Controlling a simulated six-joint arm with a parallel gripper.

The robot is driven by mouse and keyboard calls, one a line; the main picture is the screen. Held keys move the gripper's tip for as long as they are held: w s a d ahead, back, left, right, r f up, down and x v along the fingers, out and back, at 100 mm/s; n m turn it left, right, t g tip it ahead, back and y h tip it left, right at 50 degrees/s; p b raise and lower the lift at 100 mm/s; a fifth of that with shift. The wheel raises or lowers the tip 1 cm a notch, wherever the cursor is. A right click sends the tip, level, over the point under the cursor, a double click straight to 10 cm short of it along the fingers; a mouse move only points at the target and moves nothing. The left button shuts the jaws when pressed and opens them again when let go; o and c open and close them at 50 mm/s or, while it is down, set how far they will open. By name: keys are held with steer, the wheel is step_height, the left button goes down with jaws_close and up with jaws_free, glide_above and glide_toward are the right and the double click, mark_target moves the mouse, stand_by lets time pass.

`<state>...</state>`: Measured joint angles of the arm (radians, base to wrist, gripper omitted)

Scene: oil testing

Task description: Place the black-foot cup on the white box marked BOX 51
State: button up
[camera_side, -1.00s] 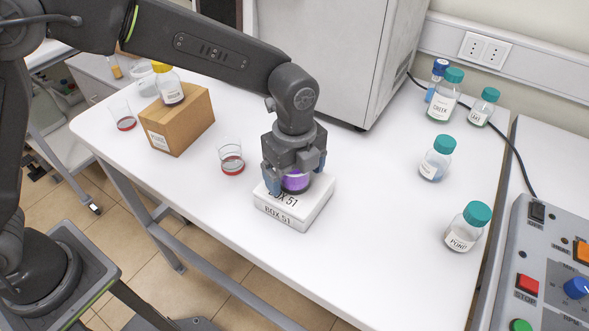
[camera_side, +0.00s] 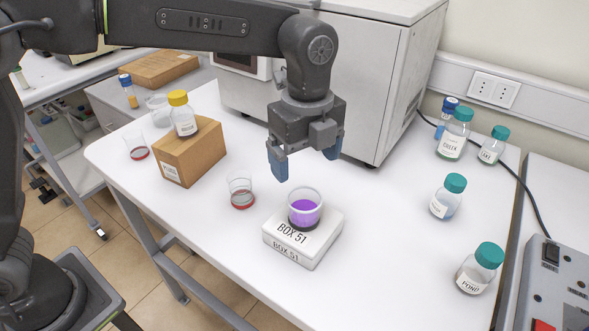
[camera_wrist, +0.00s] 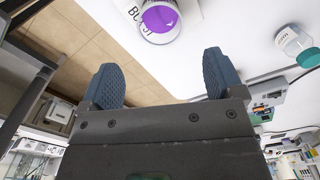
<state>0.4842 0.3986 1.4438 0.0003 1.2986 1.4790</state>
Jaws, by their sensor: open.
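The black-foot cup (camera_side: 305,209) is clear, with purple liquid and a dark base. It stands upright on top of the white box marked BOX 51 (camera_side: 281,246) in the side view. It also shows at the top of the wrist view (camera_wrist: 159,20), above part of the white box (camera_wrist: 125,8). My gripper (camera_side: 306,164) is open and empty, above the cup and clear of it. Its two blue fingers are spread, and they also show in the wrist view (camera_wrist: 160,75).
Two red-based cups (camera_side: 241,191) (camera_side: 136,147) stand to the left. A cardboard box (camera_side: 193,154) carries a yellow-capped bottle (camera_side: 182,115). Several teal-capped bottles (camera_side: 447,196) stand at the right. A large grey machine (camera_side: 345,85) stands behind. The table is clear between box and bottles.

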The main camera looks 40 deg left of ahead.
steer(key=s+a+r+n+t, duration=0.1)
steer(key=s+a+r+n, duration=0.25)
steer(key=a+n, duration=0.2)
steer(key=s+a+r+n+t, duration=0.2)
steer(key=s+a+n, duration=0.25)
steer(key=a, duration=0.25)
steer(key=s+a+f+n+t, duration=0.2)
steer(key=s+a+f+n, duration=0.1)
steer(key=s+a+n, duration=0.5)
steer(key=s+n, duration=0.2)
steer(key=n, duration=0.2)
steer(key=shift+s+a+f+t, duration=0.3)
steer(key=shift+s+a, duration=0.05)
